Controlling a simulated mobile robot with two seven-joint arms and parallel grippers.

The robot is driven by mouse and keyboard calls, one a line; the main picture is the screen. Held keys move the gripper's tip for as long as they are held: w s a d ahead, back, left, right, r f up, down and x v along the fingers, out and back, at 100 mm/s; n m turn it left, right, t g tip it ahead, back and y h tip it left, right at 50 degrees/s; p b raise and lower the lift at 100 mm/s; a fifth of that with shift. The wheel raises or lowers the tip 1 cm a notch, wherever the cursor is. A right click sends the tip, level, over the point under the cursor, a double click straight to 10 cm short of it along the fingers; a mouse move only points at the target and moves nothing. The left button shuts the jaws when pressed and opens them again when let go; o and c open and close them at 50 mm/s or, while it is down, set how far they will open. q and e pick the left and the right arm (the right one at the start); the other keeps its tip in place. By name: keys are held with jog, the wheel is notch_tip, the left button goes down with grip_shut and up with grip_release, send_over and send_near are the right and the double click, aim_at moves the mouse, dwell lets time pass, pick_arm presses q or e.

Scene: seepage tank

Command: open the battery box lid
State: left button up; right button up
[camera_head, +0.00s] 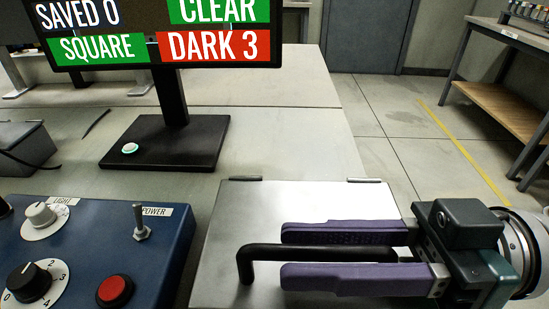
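The battery box lid (330,200) is a flat metal plate at the lower middle, with two small hinges along its far edge. It looks shut and lies flat. A black bar handle (245,262) stands on it and runs left to right. My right gripper (284,254) reaches in from the right with two purple fingers. The fingers are apart, one on the far side and one on the near side of the handle, with gaps visible between them and the bar. The handle's right end is partly hidden by the gripper. My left gripper is not in view.
A blue control box (90,240) with knobs, a toggle switch and a red button (115,291) stands left of the lid. A display (160,40) on a black stand (190,150) is behind. The table (290,130) is clear behind the lid; open floor lies right.

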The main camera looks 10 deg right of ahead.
grip_shut()
dwell(1.1)
